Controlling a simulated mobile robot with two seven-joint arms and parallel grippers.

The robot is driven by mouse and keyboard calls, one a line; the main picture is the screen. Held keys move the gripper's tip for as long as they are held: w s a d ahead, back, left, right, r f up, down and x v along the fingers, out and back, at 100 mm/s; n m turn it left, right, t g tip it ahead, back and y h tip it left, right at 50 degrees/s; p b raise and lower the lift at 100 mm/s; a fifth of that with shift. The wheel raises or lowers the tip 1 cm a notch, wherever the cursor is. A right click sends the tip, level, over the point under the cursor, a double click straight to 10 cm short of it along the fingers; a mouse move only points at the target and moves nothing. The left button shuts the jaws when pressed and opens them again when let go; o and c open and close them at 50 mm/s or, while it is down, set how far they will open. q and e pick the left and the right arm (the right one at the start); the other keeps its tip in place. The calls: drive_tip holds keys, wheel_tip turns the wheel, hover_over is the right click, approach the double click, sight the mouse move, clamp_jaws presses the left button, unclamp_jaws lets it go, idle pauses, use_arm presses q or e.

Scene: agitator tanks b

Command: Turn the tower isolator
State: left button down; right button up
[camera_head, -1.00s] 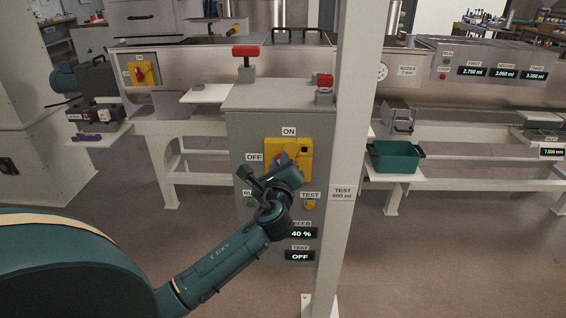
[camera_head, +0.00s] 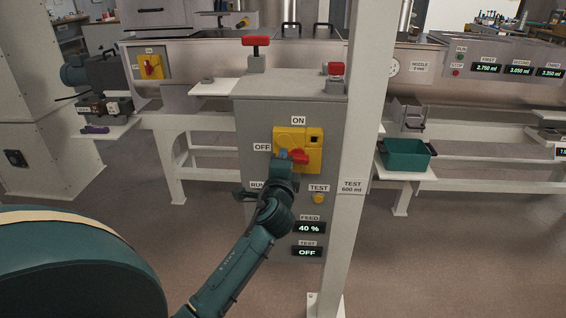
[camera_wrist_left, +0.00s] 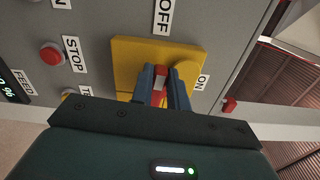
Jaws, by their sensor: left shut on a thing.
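The isolator is a yellow plate (camera_head: 314,138) with a red handle (camera_head: 300,157), on the front of a grey cabinet (camera_head: 255,125). ON is marked above it and OFF to its left. My left gripper (camera_head: 284,155) is shut on the handle, coming from below. The handle's red end shows to the right of the fingers, and it looks near level, towards OFF. In the left wrist view the handle (camera_wrist_left: 160,84) is between the two blue fingers, in front of the yellow plate (camera_wrist_left: 127,65). The fingers hide part of it. My right gripper is not in view.
A pale post (camera_head: 362,120) stands close to the right of the cabinet. A TEST button (camera_head: 318,198) and displays lie below the isolator. Another yellow isolator (camera_head: 151,67) is on the machine at left. A green bin (camera_head: 405,155) sits on a low shelf at right.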

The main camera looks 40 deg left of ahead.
use_arm(q)
drive_tip(key=shift+f+n, duration=0.15)
drive_tip(key=shift+n, duration=0.35)
drive_tip(key=c, duration=1.4)
unclamp_jaws()
drive_tip(key=shift+o, duration=0.2)
